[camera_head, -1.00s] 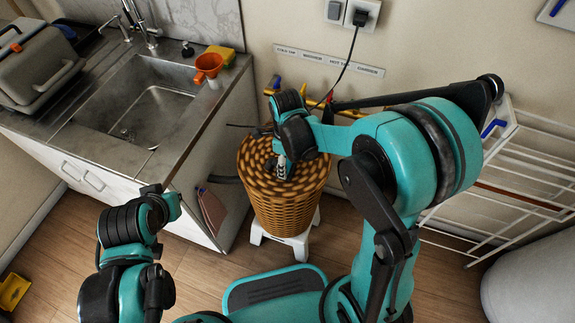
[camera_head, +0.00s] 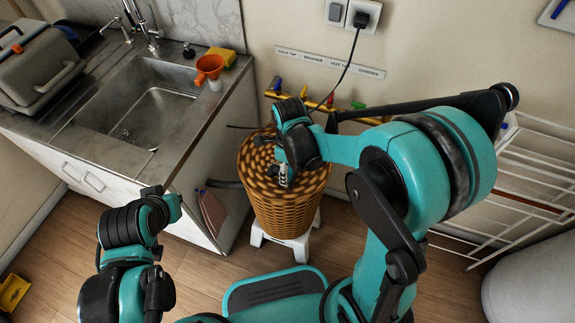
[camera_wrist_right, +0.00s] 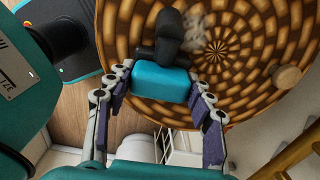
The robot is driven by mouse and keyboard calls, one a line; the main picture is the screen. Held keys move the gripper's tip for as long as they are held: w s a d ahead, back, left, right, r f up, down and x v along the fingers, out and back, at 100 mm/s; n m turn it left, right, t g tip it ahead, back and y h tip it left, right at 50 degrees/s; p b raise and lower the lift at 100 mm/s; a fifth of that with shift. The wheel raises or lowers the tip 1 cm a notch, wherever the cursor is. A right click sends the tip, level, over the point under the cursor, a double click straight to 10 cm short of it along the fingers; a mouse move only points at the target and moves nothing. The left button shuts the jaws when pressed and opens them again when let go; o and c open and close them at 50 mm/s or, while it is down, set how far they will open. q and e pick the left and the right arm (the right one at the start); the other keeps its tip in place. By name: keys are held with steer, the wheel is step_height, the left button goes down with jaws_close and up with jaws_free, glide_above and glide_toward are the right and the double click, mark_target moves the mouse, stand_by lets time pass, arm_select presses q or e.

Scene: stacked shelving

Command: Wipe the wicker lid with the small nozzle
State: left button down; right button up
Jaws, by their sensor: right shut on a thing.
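The wicker lid (camera_head: 255,160) is the round, brown-and-tan woven top of a basket. It fills much of the right wrist view (camera_wrist_right: 250,50), with a wooden knob (camera_wrist_right: 287,78) towards the right. My right gripper (camera_head: 284,178) is over the lid. In the right wrist view its fingers are shut on the small nozzle, which has a teal block (camera_wrist_right: 160,80) and a black head (camera_wrist_right: 170,35) lying over the lid. I cannot tell whether it touches. A pale greyish smudge (camera_wrist_right: 196,38) shows beside the black head. My left arm shows at the left, without its gripper.
The wicker basket (camera_head: 285,212) stands on a white stool (camera_head: 300,243). A counter with a sink (camera_head: 150,105) is close on its left. A wall rack with coloured handles (camera_head: 315,102) is behind, and a white drying rack (camera_head: 530,190) is on the right.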

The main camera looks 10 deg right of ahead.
steer(key=shift+s, duration=0.4)
steer(key=shift+w+r, duration=0.1)
steer(key=shift+w, duration=1.9)
steer(key=shift+s, duration=2)
steer(key=shift+w, duration=2.05)
steer(key=shift+s, duration=2)
steer(key=shift+w, duration=1.95)
steer(key=shift+s+a, duration=0.2)
steer(key=shift+s, duration=0.3)
steer(key=shift+s+a, duration=0.2)
steer(key=shift+s, duration=0.3)
steer(key=shift+s+a, duration=0.2)
steer(key=shift+s, duration=0.3)
steer(key=shift+s+a, duration=0.15)
steer(key=shift+s, duration=0.35)
steer(key=shift+w+b, duration=0.3)
steer(key=shift+w, duration=1.7)
steer(key=shift+s, duration=2)
steer(key=shift+w, duration=0.15)
